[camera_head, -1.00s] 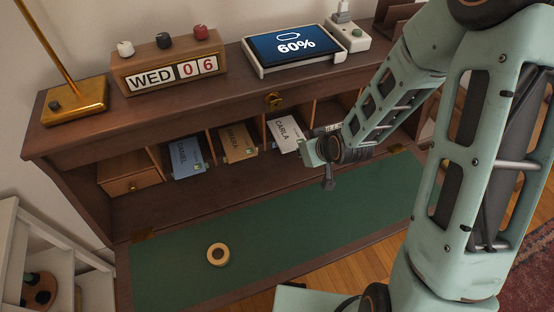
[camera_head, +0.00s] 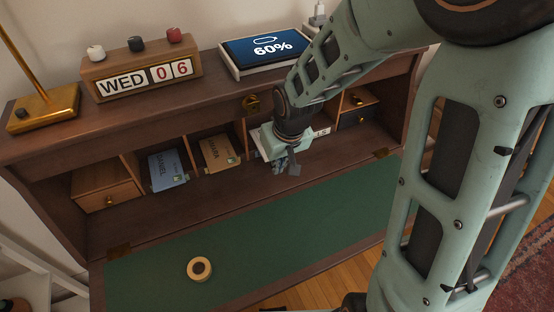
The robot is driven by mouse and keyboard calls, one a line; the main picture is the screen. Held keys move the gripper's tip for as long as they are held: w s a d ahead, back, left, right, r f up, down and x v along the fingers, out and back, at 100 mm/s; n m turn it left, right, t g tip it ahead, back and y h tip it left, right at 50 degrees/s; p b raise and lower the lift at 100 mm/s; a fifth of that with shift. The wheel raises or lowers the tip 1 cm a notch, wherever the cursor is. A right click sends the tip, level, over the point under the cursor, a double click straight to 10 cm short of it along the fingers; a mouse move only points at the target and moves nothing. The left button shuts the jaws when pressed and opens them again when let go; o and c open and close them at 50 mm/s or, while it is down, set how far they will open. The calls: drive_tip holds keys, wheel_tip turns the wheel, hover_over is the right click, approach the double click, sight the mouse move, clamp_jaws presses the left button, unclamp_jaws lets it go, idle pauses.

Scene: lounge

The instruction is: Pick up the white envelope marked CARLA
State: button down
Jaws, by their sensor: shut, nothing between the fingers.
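The white envelope marked CARLA is mostly covered by my wrist and gripper. A white edge (camera_head: 256,141) shows at the left of the gripper in the desk's middle pigeonhole, and its lettering is hidden. My gripper (camera_head: 286,168) is in front of that pigeonhole, just above the desk floor. It is shut and empty. I cannot tell whether it touches the envelope.
A blue envelope marked DANIEL (camera_head: 168,168) and a brown envelope (camera_head: 218,153) stand in pigeonholes to the left. Another white envelope (camera_head: 322,132) shows partly at the right. A tape roll (camera_head: 199,268) lies on the green writing mat (camera_head: 290,230), which is otherwise clear.

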sight(267, 160)
drive_tip(key=b+x, duration=0.1)
drive_tip(key=x, duration=0.5)
drive_tip(key=shift+s+f, duration=0.1)
drive_tip(key=shift+s, duration=0.05)
drive_tip(key=shift+w+a+r, duration=0.2)
drive_tip(key=shift+w+a, duration=0.05)
drive_tip(key=shift+w, duration=0.35)
drive_tip(key=shift+w+a+r, duration=0.2)
drive_tip(key=shift+w+a, duration=0.05)
drive_tip(key=shift+w, duration=0.35)
drive_tip(key=shift+w+a, duration=0.25)
drive_tip(key=shift+w, duration=0.4)
drive_tip(key=shift+w+a, duration=0.2)
drive_tip(key=shift+w, duration=0.3)
drive_tip(key=shift+w+a, duration=0.2)
drive_tip(key=shift+w, duration=0.25)
drive_tip(key=shift+s, duration=0.15)
